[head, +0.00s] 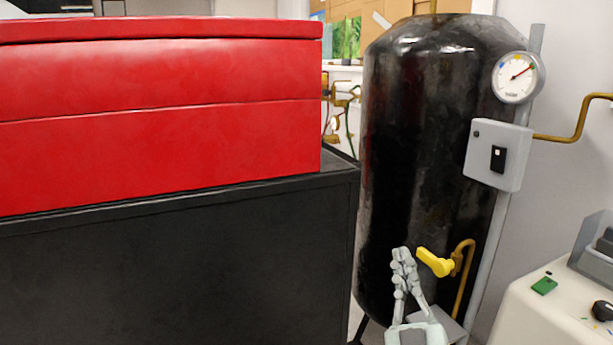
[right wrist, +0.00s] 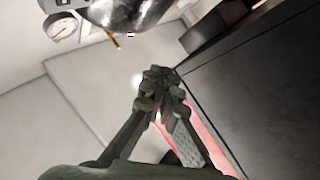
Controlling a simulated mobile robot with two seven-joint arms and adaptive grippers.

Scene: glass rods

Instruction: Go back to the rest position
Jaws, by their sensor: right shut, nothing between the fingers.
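My right gripper (head: 402,255) is at the bottom of the head view, pointing up, in front of the black tank. Its fingers are together and nothing is between them. It also shows in the right wrist view (right wrist: 158,78), with the fingertips touching. In the head view it appears just left of the yellow valve handle (head: 434,262); I cannot tell the gap in depth. My left gripper is not in view.
A red case (head: 160,110) sits on a black cabinet (head: 180,275) at the left. The black tank (head: 425,150) stands behind my right gripper, with a gauge (head: 517,78) and grey switch box (head: 497,153). A white machine (head: 540,315) is at the lower right.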

